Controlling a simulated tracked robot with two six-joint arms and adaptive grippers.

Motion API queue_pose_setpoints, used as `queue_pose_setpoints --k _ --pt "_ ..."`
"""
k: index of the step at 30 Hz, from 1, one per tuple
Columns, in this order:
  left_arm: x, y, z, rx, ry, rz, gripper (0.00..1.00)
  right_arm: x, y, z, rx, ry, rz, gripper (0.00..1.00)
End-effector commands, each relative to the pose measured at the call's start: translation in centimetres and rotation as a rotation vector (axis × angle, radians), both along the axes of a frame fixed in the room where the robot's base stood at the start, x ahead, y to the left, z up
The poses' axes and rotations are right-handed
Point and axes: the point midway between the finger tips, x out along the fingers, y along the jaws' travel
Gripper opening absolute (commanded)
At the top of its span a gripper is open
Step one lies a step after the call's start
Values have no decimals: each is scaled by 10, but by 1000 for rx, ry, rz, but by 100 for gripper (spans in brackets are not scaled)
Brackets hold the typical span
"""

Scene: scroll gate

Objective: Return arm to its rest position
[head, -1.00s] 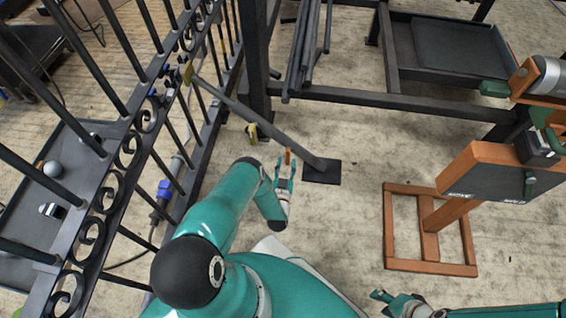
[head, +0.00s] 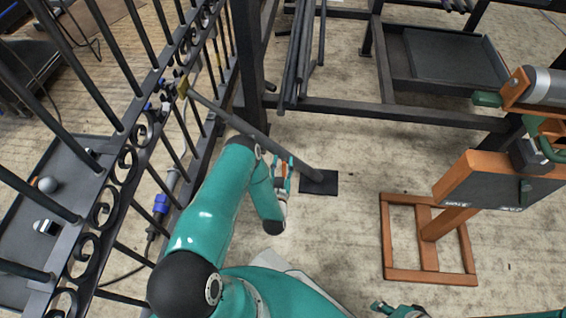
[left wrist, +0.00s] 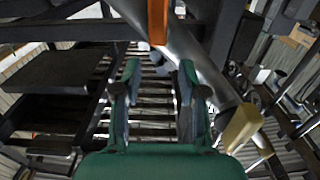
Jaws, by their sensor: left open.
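My left arm (head: 215,205) reaches up from the bottom in the head view. Its open left gripper (head: 283,172) is beside the lower part of a slanted grey pole (head: 225,115). A small orange piece (head: 280,169) shows at the fingers; I cannot tell whether they touch it. In the left wrist view the two fingers of the left gripper (left wrist: 160,85) stand apart, with the orange piece (left wrist: 158,20) and the grey pole (left wrist: 190,50) beyond them. My right gripper (head: 400,308) is only partly in view at the bottom edge, and its fingers are unclear.
A black scroll gate (head: 125,160) stands close on the left, with a dark tray (head: 60,185) behind it. The pole ends at a black floor plate (head: 319,182). A dark frame (head: 400,112) crosses the back. An orange stand (head: 430,270) is at right. Bare floor lies between.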

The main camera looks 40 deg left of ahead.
Motion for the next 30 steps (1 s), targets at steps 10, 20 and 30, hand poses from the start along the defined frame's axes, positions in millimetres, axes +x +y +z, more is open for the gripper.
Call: queue_pose_setpoints --k 10,20,30 --pt "0 0 3 0 0 0 42 0 0 -1 0 0 0 44" --pt "0 -1 -1 -1 1 0 42 0 0 -1 0 0 0 44" --pt "1 -2 -42 0 -1 -2 42 0 0 -1 0 0 0 44"
